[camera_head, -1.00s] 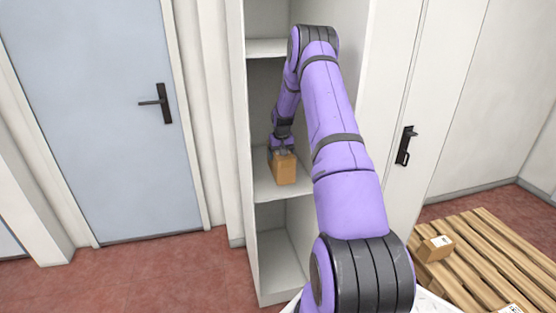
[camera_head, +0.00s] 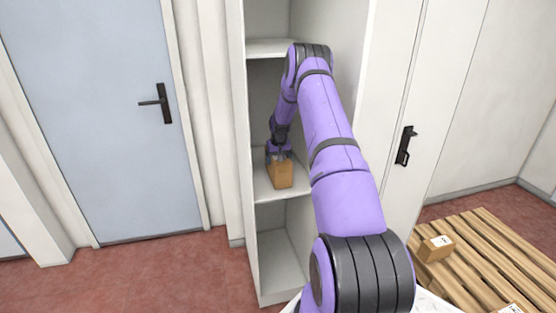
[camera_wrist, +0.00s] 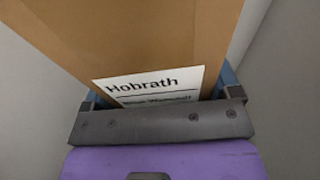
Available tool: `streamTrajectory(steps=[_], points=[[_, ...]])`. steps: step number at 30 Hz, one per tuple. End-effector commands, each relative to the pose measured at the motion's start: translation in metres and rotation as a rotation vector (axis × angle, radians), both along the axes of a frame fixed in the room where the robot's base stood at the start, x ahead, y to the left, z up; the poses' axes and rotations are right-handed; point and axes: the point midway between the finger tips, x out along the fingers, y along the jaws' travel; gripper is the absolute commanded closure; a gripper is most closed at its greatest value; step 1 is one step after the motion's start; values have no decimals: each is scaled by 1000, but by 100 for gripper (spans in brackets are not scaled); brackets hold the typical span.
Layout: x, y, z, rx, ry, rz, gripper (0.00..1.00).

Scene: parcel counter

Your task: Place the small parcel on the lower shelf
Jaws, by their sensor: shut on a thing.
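A small brown parcel (camera_head: 281,174) is inside the open cabinet, at the shelf (camera_head: 265,190) below the top one seen. It looks upright and low over that shelf board; I cannot tell for sure whether its base touches the board. My gripper (camera_head: 279,156) is shut on the parcel from above. In the wrist view the parcel (camera_wrist: 120,35) fills the space between the jaws (camera_wrist: 160,115). A white label reading "Hobrath" shows on it, its lower part hidden by the gripper.
A higher shelf (camera_head: 268,47) and the cabinet floor (camera_head: 280,265) show above and below. The cabinet's side walls stand close to my arm. At right, a wooden pallet (camera_head: 485,255) holds another labelled parcel (camera_head: 436,248). A blue door (camera_head: 100,110) is at left.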

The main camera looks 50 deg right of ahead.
Motion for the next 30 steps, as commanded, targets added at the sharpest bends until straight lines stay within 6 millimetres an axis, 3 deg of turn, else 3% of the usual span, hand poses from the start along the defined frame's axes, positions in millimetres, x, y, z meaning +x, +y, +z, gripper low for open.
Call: streamTrajectory(steps=[1,2,3,14,30], points=[[1,0,-1,-1,-1,0,62],[0,0,-1,0,0,0,10],[0,0,-1,0,0,0,1],[0,0,7,-2,-1,0,0],[-12,8,102,-1,-2,0,0]])
